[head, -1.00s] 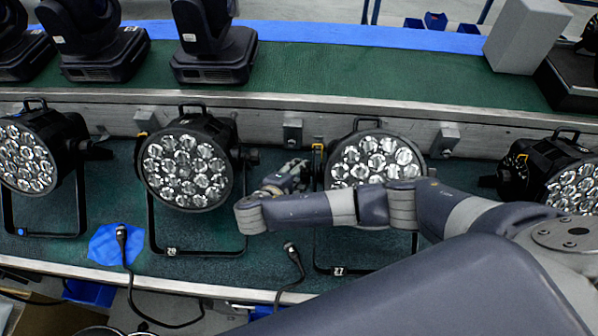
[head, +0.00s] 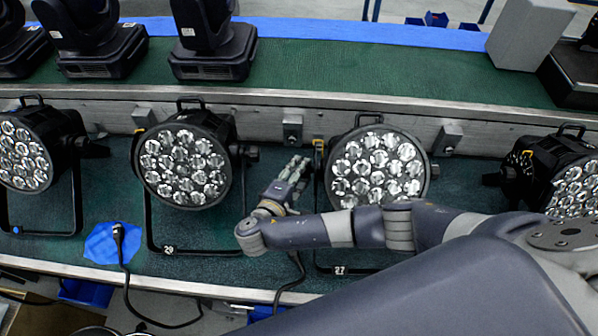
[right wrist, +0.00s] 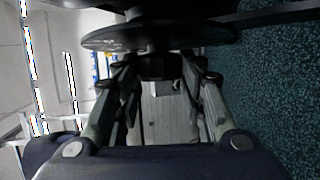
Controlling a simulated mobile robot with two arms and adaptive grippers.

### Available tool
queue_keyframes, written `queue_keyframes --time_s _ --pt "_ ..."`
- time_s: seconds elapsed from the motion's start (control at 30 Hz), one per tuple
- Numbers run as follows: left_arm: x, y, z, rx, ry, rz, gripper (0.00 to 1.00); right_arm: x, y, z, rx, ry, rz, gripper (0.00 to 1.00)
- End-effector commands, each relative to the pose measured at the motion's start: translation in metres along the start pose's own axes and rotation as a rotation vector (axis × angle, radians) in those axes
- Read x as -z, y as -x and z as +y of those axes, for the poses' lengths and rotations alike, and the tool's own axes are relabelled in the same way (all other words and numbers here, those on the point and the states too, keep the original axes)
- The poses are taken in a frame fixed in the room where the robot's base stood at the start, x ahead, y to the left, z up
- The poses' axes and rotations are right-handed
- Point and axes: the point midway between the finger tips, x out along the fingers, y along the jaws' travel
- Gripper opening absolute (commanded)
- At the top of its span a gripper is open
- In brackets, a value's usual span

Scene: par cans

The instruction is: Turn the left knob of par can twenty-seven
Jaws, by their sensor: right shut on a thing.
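Par can twenty-seven (head: 376,168) is a black round lamp with several clear lenses, standing on the green shelf in the head view; its stand bears the label 27 (head: 339,270). My right gripper (head: 301,165) is at the left side of this can, between it and can 29. In the right wrist view the gripper's fingers (right wrist: 158,85) are on both sides of a black left knob (right wrist: 158,66) under a dark round disc, and shut on it. The knob is largely hidden by the fingers in the head view. My left gripper is not in view.
Par can 29 (head: 187,165) stands to the left, with a side knob (head: 250,153) facing my right gripper. Other cans stand at the far left (head: 25,155) and right (head: 570,180). A metal rail (head: 265,115) runs behind. A cable (head: 293,283) hangs over the shelf's front.

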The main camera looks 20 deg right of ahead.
Motion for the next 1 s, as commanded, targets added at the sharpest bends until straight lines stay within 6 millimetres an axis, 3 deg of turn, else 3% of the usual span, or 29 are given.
queue_keyframes --time_s 0.03,0.07,0.13,0.17,0.57,0.67,1.0 --pt "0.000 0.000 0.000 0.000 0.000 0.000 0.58 -0.001 0.000 -0.002 0.003 0.004 -0.002 0.13" --pt "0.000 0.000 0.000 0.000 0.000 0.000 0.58 -0.001 0.000 -0.002 0.003 0.004 -0.002 0.40" --pt "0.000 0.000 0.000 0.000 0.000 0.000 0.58 -0.001 0.000 -0.002 0.003 0.004 -0.002 0.55" --pt "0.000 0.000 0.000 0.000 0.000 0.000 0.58 -0.001 0.000 -0.002 0.003 0.004 -0.002 0.58" --pt "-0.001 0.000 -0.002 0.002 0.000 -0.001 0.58 0.000 0.005 -0.001 0.002 0.002 0.000 0.58" --pt "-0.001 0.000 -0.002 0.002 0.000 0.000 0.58 0.001 0.018 -0.001 0.005 0.001 0.003 0.58" --pt "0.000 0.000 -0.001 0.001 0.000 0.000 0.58 0.000 0.090 -0.003 0.009 0.001 0.001 0.58"
